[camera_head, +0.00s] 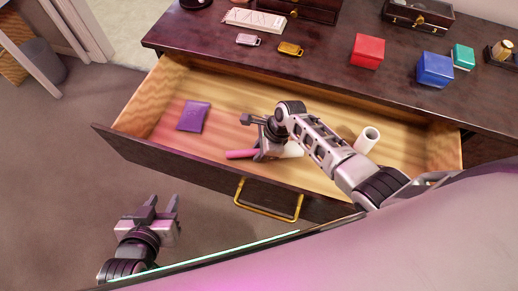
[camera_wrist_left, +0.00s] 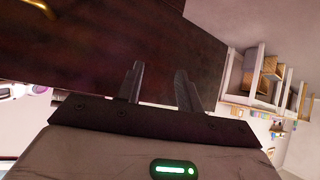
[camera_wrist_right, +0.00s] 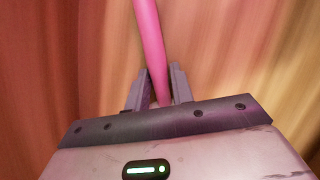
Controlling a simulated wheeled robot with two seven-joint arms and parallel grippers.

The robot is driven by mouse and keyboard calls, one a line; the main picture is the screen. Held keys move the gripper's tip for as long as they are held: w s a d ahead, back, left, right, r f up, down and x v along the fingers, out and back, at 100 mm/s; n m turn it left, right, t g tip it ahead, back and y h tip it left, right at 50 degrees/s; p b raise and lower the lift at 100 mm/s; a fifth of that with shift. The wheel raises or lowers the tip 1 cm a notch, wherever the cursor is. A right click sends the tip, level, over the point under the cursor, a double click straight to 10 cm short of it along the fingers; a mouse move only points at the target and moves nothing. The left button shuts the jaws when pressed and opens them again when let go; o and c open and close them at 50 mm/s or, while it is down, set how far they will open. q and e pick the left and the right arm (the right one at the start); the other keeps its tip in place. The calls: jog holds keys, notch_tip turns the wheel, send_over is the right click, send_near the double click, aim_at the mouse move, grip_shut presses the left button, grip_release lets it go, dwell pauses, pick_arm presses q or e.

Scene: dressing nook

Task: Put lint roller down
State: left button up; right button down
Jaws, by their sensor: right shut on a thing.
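The lint roller has a pink handle (camera_head: 240,154) and a white roll (camera_head: 292,150), and it is low inside the open drawer (camera_head: 200,155). My right gripper (camera_head: 258,136) is over the drawer and shut on the lint roller. In the right wrist view the pink handle (camera_wrist_right: 151,50) runs up from between the fingers (camera_wrist_right: 153,88). I cannot tell whether the roller touches the drawer floor. My left gripper (camera_head: 158,207) is open and empty, outside the drawer at the lower left; its two fingers stand apart in the left wrist view (camera_wrist_left: 160,85).
A purple packet (camera_head: 194,115) lies at the drawer's left and a white roll (camera_head: 367,140) stands at its right. On the dresser top (camera_head: 210,35) are a red box (camera_head: 367,51), a blue box (camera_head: 434,69), a teal box (camera_head: 463,56) and small tags. The drawer floor between packet and front is clear.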

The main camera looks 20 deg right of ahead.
jog(key=shift+f, duration=0.1)
jog(key=c, duration=1.2)
grip_release()
jog(key=p+v, duration=0.3)
jog(key=v, duration=0.9)
jog(key=shift+s+p, duration=0.1)
jog(key=shift+p, duration=0.2)
pick_arm(q)
jog(key=shift+a+r, duration=0.4)
jog(key=shift+r, duration=0.4)
jog(key=shift+s, duration=0.1)
pick_arm(e)
jog(key=shift+a, duration=0.1)
